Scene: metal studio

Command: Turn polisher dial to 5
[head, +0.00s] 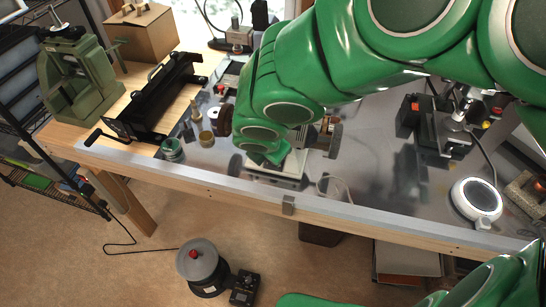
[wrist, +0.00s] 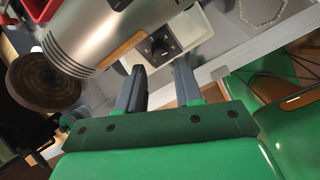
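The polisher has a silver motor body (wrist: 105,35) at the upper left of the wrist view, with a brown wheel (wrist: 43,80) beside it. Its dial (wrist: 158,46) is a small dark knob on a black plate on the pale base (wrist: 190,28). I cannot read its numbers or its setting. My gripper (wrist: 160,66) is open and empty, its two grey fingers apart and pointing toward the dial, which shows between and beyond the tips. I cannot tell whether they touch it. In the head view my arm covers most of the polisher; its pale base (head: 292,166) shows at the bench's front.
The metal-topped bench (head: 235,183) has a raised front edge. Jars (head: 172,149), a black roller machine (head: 155,100) and a green press (head: 80,75) stand left. A round white lamp (head: 476,200) stands right.

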